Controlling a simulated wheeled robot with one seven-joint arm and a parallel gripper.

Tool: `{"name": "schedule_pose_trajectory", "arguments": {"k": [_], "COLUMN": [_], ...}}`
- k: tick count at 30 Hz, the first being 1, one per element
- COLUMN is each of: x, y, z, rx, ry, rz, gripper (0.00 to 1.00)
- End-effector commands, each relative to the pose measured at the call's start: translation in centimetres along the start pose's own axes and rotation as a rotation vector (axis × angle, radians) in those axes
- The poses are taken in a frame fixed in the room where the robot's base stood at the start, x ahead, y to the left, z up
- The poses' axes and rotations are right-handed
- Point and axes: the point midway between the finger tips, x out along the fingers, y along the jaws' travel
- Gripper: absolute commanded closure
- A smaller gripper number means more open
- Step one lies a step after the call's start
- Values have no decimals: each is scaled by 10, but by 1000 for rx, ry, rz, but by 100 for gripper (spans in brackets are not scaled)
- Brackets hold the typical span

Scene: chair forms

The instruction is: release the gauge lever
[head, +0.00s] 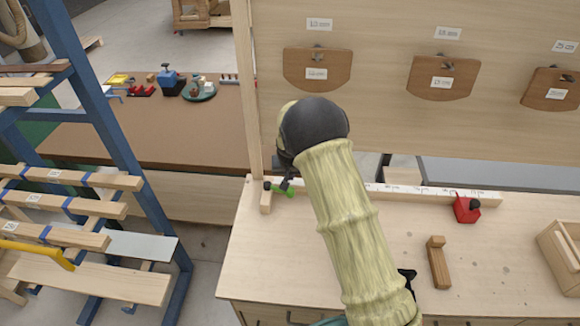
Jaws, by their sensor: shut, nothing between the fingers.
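A white measuring strip with dark marks (400,189) runs along the back of the light wooden bench. A red block with a black knob (466,209) sits against this strip on the right; I cannot tell whether the knob is the gauge lever. A small green piece (288,192) shows at the strip's left end, and its exact form is too small to tell. My gripper (287,184) shows only as a small dark shape beside the green piece, shut and mostly hidden behind my arm. I cannot tell whether it touches the green piece. The red block is well to its right.
A wooden block (438,265) lies on the bench in front of the red block. An open wooden box (562,252) stands at the right edge. A blue-framed rack (105,120) with wooden bars stands left. A panel with brown boards (443,78) rises behind the bench.

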Motion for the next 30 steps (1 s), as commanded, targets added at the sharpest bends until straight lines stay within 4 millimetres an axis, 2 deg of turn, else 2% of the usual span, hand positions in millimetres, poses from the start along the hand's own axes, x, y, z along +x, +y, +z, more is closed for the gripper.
{"name": "schedule_pose_trajectory", "arguments": {"k": [4,9,21,30], "x": [-7,-8,-8,-8], "y": [-1,0,0,8], "z": [15,24,24,25], "rx": [0,0,2,44], "ry": [-2,-1,0,0], "rz": [0,0,1,17], "gripper": [100,100,100,100]}}
